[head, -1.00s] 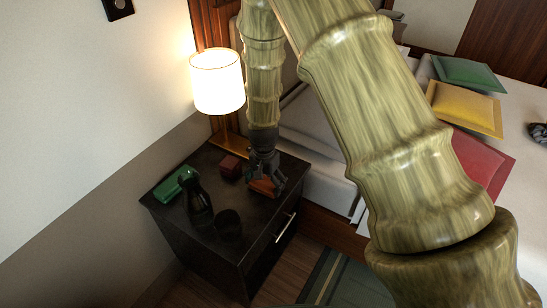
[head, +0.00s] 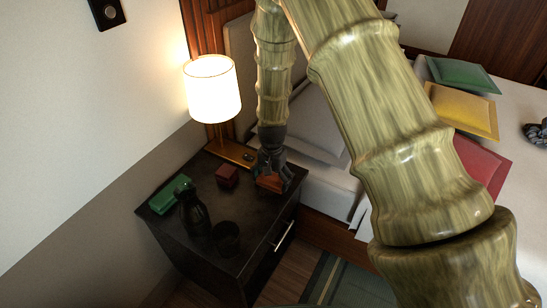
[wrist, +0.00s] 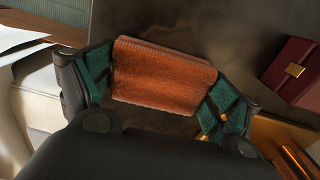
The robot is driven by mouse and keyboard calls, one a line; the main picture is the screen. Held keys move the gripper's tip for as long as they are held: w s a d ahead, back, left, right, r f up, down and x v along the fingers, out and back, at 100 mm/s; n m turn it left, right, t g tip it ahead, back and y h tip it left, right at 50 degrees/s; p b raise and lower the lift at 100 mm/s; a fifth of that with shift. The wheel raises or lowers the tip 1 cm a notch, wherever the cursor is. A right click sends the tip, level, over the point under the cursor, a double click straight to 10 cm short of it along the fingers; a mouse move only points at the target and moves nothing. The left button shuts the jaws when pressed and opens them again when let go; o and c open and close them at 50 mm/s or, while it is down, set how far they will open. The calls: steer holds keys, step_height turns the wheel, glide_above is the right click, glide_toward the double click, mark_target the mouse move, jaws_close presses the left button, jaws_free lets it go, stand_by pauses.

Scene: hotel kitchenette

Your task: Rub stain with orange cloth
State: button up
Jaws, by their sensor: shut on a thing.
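The orange cloth (wrist: 162,75) is a folded, ribbed pad between the two fingers of my gripper (wrist: 160,88) in the wrist view. The fingers, with green inner pads, are shut on its two ends. In the head view, my gripper (head: 273,175) is low over the back right part of the dark nightstand (head: 195,255), with the cloth (head: 268,184) under it. The cloth is at or just above the top; contact is not clear.
A lit lamp (head: 212,90) with a brass base stands behind my gripper. A dark red box (head: 227,176) is to its left. A green object (head: 168,195), a dark bottle (head: 192,210) and a dark cup (head: 226,238) stand farther left and front. The bed is to the right.

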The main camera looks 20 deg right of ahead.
mark_target(273, 177)
steer(key=shift+w+r+p, duration=0.2)
steer(key=shift+r+p, duration=0.15)
steer(key=shift+p, duration=0.05)
steer(key=r+p, duration=0.1)
steer(key=r, duration=0.1)
steer(key=r+p, duration=0.1)
steer(key=r, duration=0.1)
steer(key=shift+s+d, duration=0.15)
steer(key=shift+s, duration=0.05)
steer(key=shift+w+d+r+p, duration=0.15)
steer(key=shift+r+p, duration=0.35)
steer(key=shift+p, duration=0.15)
steer(key=shift+r+p, duration=1.05)
steer(key=shift+r, duration=0.3)
steer(key=shift+r+p, duration=0.3)
steer(key=shift+p, duration=1.35)
steer(key=p, duration=0.5)
steer(key=shift+w+a, duration=0.1)
steer(key=shift+a, duration=0.1)
steer(key=f+p, duration=0.1)
steer(key=p, duration=0.3)
